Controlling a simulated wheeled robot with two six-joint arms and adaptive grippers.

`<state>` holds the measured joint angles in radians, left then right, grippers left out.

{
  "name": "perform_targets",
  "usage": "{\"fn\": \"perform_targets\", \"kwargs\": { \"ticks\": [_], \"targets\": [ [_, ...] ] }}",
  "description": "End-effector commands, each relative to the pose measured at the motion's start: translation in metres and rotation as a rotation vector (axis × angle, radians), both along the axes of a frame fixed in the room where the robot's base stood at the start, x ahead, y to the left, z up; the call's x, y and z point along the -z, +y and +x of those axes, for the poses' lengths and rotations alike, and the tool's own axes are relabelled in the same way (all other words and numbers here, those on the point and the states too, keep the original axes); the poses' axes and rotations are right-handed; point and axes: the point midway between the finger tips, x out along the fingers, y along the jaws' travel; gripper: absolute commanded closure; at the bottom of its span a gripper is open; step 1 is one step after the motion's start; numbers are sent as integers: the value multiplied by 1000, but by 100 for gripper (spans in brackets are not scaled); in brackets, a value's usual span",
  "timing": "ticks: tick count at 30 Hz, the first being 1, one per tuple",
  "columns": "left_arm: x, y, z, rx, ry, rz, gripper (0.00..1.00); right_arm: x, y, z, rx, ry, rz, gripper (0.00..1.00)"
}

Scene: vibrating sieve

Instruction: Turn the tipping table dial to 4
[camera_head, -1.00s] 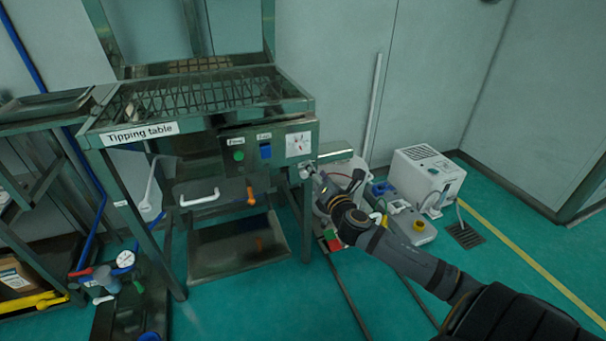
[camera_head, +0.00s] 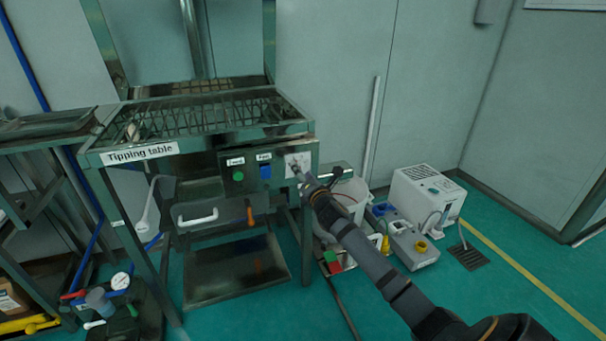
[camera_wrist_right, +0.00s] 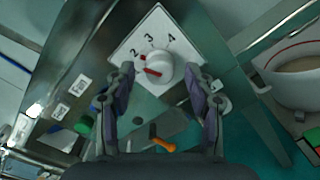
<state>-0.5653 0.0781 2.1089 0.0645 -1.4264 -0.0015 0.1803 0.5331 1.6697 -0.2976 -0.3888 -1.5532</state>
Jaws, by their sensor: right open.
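The tipping table (camera_head: 88,160) stands at the left in the head view, with a control panel at its front right corner. Its dial (camera_wrist_right: 160,70) is a white knob with a red pointer on a white plate (camera_wrist_right: 135,47) marked 2, 3 and 4. The red mark lies on the knob's left side, below the 2. My right gripper (camera_wrist_right: 161,88) is open, with one finger on each side of the knob; I cannot tell if they touch it. In the head view the right gripper (camera_head: 301,178) is in front of the dial plate (camera_head: 298,163) and partly hides it. My left gripper is not in view.
A green button (camera_head: 238,174) and a blue switch (camera_head: 265,172) sit left of the dial. An orange handle (camera_head: 250,216) hangs below. A white bucket (camera_head: 352,190) and a white machine (camera_head: 425,193) stand on the floor to the right.

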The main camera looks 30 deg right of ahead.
Motion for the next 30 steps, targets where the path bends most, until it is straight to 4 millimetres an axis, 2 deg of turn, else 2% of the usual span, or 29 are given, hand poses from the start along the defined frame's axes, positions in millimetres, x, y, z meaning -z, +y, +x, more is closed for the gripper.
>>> {"fn": "perform_targets", "kwargs": {
  "ticks": [3, 4, 15, 26, 30],
  "targets": [
    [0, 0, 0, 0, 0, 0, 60, 0, 0, 0, 0, 0, 0, 45],
    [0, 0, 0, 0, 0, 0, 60, 0, 0, 0, 0, 0, 0, 48],
    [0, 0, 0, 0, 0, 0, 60, 0, 0, -1, 0, 0, 0, 98],
    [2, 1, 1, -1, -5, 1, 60, -1, 0, -1, 1, -14, 57, 100],
    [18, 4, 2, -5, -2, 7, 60, -1, 0, 0, 2, -33, 140, 100]
  ]
}}
